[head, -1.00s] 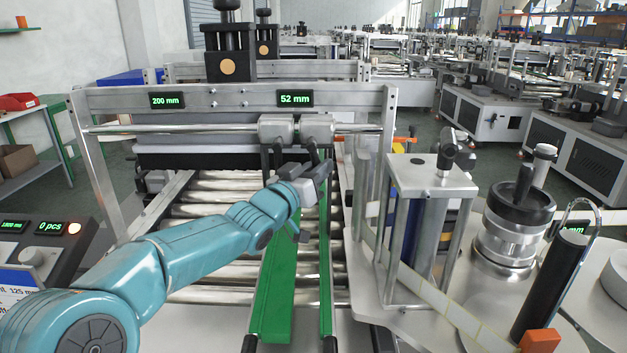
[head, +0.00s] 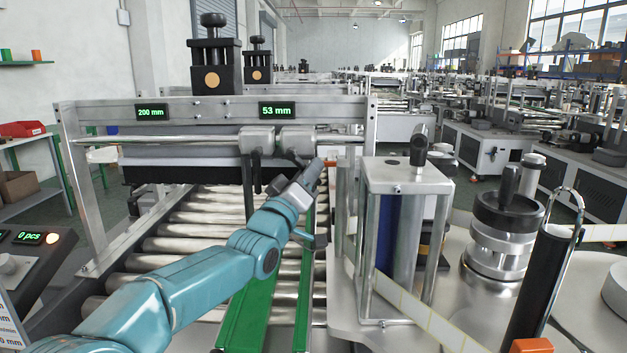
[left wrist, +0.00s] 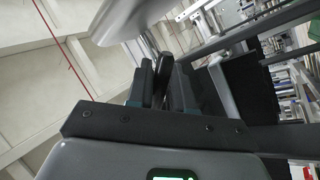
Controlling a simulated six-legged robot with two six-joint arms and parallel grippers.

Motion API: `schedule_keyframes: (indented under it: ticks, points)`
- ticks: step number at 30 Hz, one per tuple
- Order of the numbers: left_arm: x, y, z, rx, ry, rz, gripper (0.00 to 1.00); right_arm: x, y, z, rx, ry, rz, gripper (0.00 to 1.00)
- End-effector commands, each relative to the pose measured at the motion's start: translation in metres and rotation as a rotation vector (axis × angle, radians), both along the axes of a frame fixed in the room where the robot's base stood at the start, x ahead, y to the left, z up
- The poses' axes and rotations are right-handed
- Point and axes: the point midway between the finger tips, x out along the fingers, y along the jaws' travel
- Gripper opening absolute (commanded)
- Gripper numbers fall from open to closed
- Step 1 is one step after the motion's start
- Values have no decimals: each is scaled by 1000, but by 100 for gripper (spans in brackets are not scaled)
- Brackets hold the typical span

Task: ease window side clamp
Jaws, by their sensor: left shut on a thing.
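Two grey clamp blocks sit side by side on the steel cross rod (head: 190,139): a left clamp (head: 257,140) and a right clamp (head: 297,141), the one on the window side. Each has a dark lever hanging below. My left gripper (head: 312,172) is at the right clamp's lever (head: 295,160), just below the block. In the left wrist view, my left gripper (left wrist: 165,88) is shut on this dark lever (left wrist: 164,72), with a finger on each side. The fingertips partly hide the lever. My right gripper is not in view.
Displays read 200 mm (head: 151,112) and 53 mm (head: 277,110). Green guide rails (head: 245,312) run over the rollers (head: 190,230) beneath my arm. A metal post frame (head: 405,180) and a black-knobbed unit (head: 505,225) stand close on the right.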

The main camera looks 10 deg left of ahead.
Motion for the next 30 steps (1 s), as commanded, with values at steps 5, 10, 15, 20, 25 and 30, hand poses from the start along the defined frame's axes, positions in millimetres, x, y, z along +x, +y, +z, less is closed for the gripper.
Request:
schedule_keyframes:
  ticks: [5,10,15,20,25,30]
  points:
    - [0,3,1,-21,-6,-1,0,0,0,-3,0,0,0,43]
    - [0,5,2,-27,-7,-1,0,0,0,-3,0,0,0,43]
    - [0,5,2,-28,-6,-1,0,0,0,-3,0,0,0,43]
    - [0,5,2,-28,-7,0,38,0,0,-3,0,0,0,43]
    - [0,3,2,-26,-7,0,38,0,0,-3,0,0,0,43]
    - [-2,2,0,-26,-6,-1,38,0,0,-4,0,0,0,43]
